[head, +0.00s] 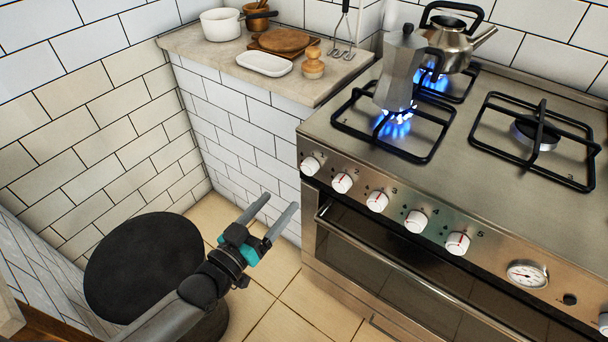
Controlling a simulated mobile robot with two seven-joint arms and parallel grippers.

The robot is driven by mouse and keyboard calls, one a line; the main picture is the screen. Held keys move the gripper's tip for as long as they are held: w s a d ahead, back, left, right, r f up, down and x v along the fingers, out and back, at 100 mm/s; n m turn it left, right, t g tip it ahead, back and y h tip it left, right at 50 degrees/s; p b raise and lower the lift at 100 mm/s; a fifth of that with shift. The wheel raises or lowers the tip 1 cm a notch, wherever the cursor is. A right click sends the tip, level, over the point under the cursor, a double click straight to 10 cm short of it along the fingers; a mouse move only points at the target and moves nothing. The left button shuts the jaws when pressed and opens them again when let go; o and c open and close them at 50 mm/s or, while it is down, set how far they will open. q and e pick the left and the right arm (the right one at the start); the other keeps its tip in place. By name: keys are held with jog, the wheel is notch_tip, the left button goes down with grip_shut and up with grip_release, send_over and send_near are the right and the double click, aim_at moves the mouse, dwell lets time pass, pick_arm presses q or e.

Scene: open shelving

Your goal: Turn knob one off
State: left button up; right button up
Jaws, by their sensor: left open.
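The stove front (480,268) carries a row of several white knobs with red marks. The leftmost knob (310,166), seemingly knob one, is at the panel's left end; the exact angle of its mark is too small to tell. The second knob (342,182) is just right of it. Blue flames (396,128) burn under a moka pot (400,68) on the front left burner. Flames also burn under a kettle (452,44) behind it. My left gripper (279,204) is open and empty, left of and below the leftmost knob, apart from it. My right gripper is out of view.
The oven door handle (400,265) juts out below the knobs. A tiled counter (212,52) with a white pot (221,24), a dish (264,64) and a mill (313,64) stands left of the stove. A round black stool or bin (140,262) stands on the floor at left.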

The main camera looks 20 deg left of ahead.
aim_at(306, 171)
pick_arm(q)
jog(key=b+x, duration=0.2)
jog(key=x, duration=0.6)
jog(key=shift+w+d+f, duration=0.1)
jog(key=shift+w, duration=0.25)
jog(key=shift+b+x, duration=0.5)
jog(key=shift+x, duration=0.7)
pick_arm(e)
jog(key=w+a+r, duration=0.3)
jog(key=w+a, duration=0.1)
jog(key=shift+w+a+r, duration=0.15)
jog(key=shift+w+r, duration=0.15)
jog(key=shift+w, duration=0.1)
pick_arm(q)
grip_shut()
